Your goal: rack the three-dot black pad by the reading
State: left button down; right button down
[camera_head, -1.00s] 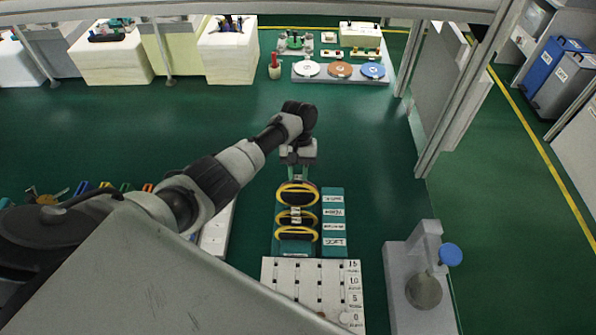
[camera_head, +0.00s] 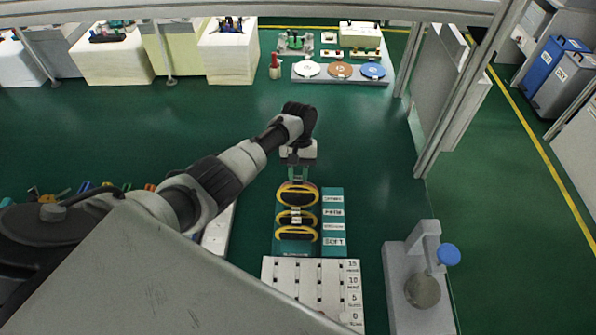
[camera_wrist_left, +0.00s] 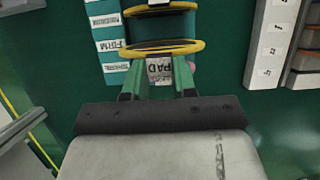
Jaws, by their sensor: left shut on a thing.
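A teal rack (camera_head: 283,251) holds several black pads with yellow rims, among them a middle pad (camera_head: 296,217) and a near pad (camera_head: 296,235). A label strip (camera_head: 333,212) runs along its right side; FIRM and SOFT are readable. My left gripper (camera_head: 299,178) is over the rack's far end, next to the far pad (camera_head: 297,197). In the left wrist view my gripper (camera_wrist_left: 158,75) is shut on a small piece tagged PAD (camera_wrist_left: 160,70), against a yellow-rimmed pad (camera_wrist_left: 165,48). No dots are readable on the pads. My right gripper is out of view.
A white slotted board (camera_head: 290,285) marked 15, 10, 5 and 0 lies in front of the rack. A grey stand (camera_head: 405,262) with a blue knob (camera_head: 449,254) and round disc is at right. Open green floor lies beyond.

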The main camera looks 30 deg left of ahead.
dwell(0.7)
pick_arm(q)
jog(key=shift+f+b, duration=1.9)
jog(key=shift+f, duration=0.75)
jog(key=c, duration=0.8)
grip_release()
jog(key=b+v, duration=0.2)
jog(key=v, duration=0.9)
jog(key=shift+f, duration=0.1)
